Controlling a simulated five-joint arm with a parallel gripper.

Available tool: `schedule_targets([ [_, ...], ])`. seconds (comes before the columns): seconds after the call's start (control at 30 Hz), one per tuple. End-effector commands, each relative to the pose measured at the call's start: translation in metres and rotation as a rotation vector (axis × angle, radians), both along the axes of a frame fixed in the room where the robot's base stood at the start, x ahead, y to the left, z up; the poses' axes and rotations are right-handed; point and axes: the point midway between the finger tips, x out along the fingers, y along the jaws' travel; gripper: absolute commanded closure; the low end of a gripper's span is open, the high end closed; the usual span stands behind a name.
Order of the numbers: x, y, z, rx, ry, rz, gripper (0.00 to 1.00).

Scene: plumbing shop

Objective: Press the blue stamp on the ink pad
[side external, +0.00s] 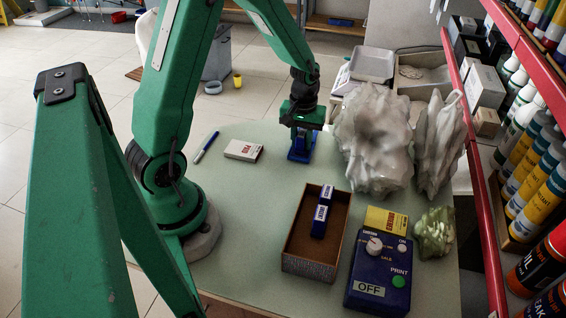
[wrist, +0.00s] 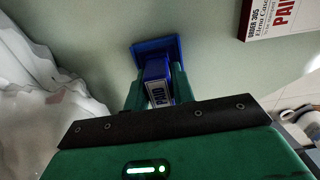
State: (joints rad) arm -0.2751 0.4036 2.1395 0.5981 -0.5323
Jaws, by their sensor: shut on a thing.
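My gripper (side external: 302,128) is low over the far part of the table. It is shut on the blue stamp (side external: 301,152), an upright blue block. In the wrist view the stamp (wrist: 157,92) has a white PAID label and sits between the two green fingers (wrist: 155,88). A wider flat blue piece (wrist: 155,46) shows at its far end. The stamp's lower face is hidden.
A white box marked PAID (side external: 243,150) and a blue pen (side external: 206,146) lie left. A brown open box (side external: 298,250) with blue labelled blocks (side external: 320,220) and a blue device reading OFF (side external: 380,268) stand nearer. Crumpled plastic (side external: 374,140) is close on the right.

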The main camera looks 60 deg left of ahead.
Motion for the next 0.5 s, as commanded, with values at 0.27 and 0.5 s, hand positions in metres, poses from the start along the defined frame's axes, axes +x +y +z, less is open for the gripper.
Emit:
schedule_targets([
  [0.27,0.0,0.0,0.003,0.0,0.0,0.0,0.98],
  [0.5,0.0,0.0,0.017,0.001,-0.001,0.0,0.98],
])
